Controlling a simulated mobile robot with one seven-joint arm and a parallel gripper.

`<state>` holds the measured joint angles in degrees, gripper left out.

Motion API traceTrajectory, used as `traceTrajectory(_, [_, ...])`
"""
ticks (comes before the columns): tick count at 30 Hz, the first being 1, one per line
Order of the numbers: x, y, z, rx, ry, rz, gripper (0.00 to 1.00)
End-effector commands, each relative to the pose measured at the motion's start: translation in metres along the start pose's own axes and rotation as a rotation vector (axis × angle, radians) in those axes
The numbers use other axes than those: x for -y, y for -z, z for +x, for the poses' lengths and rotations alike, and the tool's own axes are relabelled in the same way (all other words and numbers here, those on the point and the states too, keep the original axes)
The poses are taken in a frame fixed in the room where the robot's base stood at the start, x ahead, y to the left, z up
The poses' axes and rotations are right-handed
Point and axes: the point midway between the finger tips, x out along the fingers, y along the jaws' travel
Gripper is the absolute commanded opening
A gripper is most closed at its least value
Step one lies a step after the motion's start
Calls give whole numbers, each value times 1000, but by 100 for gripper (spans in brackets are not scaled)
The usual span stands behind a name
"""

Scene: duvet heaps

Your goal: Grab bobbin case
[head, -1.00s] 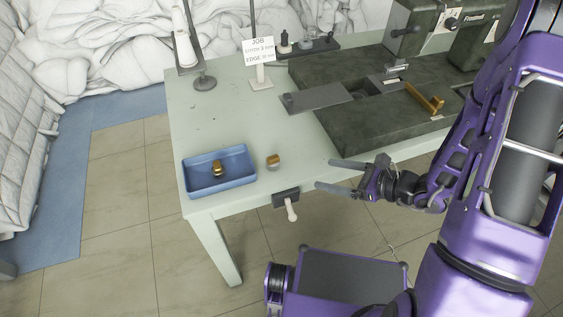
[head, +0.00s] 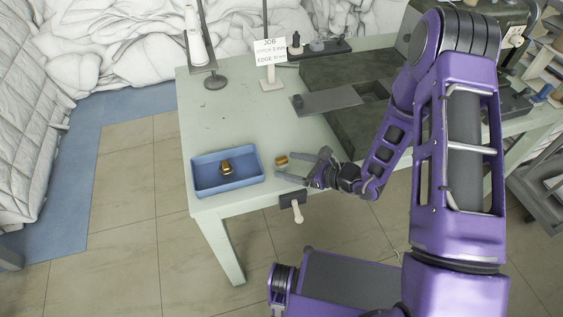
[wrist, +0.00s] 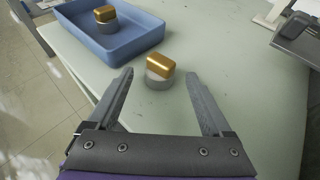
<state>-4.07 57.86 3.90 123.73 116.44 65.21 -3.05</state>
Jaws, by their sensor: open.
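A small gold-topped bobbin case (head: 282,160) with a grey base stands on the pale green table, just right of the blue tray. In the wrist view the bobbin case (wrist: 160,70) is ahead of my gripper, roughly between the lines of the two fingers and close to their tips. A second gold and grey piece of similar look (head: 226,168) sits inside the blue tray (head: 203,188); it also shows in the wrist view (wrist: 105,18). My gripper (head: 301,165) is open and empty, low beside the bobbin case, its fingers pointing left in the head view.
The table (head: 215,120) has clear surface behind the tray. A dark sewing machine bed (head: 345,75) lies to the right. A handle (head: 295,205) hangs at the front edge.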

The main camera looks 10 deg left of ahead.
Motion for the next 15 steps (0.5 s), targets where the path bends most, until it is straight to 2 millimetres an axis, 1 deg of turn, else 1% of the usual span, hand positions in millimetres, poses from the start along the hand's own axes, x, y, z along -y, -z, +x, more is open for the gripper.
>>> traceTrajectory(1, [-1, 0, 7, 0, -4, -1, 84])
traceTrajectory(4, [0, 0, 15, -1, -1, -1, 84])
traceTrajectory(11, [0, 0, 17, -1, 0, 0, 84])
traceTrajectory(12, [0, 0, 17, -1, 0, 0, 82])
traceTrajectory(14, [0, 0, 17, 0, 0, 0, 71])
traceTrajectory(15, [0, 0, 17, 0, 0, 0, 64])
